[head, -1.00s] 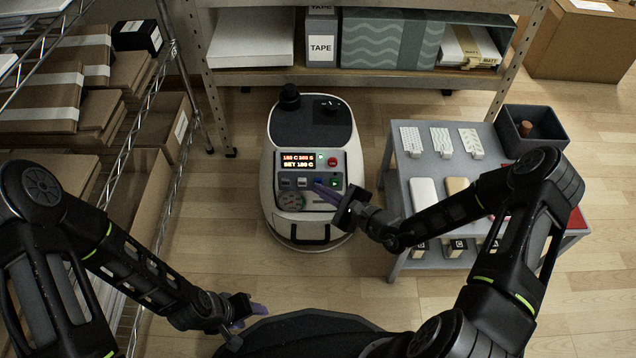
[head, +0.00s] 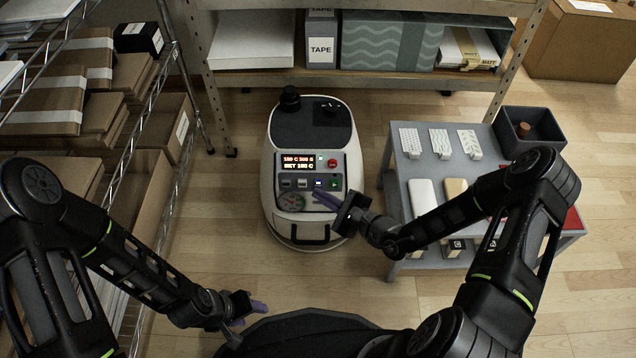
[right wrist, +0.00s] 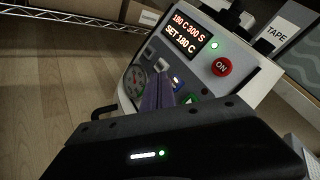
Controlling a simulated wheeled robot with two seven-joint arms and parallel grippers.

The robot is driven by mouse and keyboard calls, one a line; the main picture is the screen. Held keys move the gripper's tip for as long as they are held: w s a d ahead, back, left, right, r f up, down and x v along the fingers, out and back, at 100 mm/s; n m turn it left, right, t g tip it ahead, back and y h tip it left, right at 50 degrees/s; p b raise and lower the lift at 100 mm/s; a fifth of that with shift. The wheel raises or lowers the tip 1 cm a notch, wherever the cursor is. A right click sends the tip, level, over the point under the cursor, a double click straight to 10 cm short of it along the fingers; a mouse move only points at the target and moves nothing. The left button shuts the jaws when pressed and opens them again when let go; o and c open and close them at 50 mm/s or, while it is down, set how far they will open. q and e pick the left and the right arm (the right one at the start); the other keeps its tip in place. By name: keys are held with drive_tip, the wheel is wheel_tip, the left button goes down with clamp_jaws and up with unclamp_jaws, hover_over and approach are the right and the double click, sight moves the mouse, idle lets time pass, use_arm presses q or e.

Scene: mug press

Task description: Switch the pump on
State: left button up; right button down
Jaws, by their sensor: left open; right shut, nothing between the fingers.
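The white machine (head: 275,190) stands on the floor with a sloped control panel (head: 345,170). Its display (head: 297,164) is lit and reads SET 180 C in the right wrist view. A row of small keys includes a blue one (head: 318,183) and a green one (head: 336,184); I cannot read which is the pump's. A round gauge (head: 290,201) is below. My right gripper (head: 326,199) is shut and empty, its purple fingers just in front of the blue key, contact unclear. They hide part of the panel in the right wrist view. My left gripper (head: 252,311) is open and empty, low, away from the machine.
A grey cart (head: 398,250) stands close to the right. A wire rack (head: 150,150) is left and a shelf (head: 370,80) is behind. Floor left of the machine is clear.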

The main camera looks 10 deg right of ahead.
drive_tip(key=s+a+r+p, duration=0.1)
drive_tip(key=s+p, duration=0.2)
drive_tip(key=s, duration=0.2)
drive_tip(key=shift+s+a+r+p, duration=0.2)
drive_tip(key=shift+s+p, duration=0.1)
drive_tip(key=shift+s, duration=0.05)
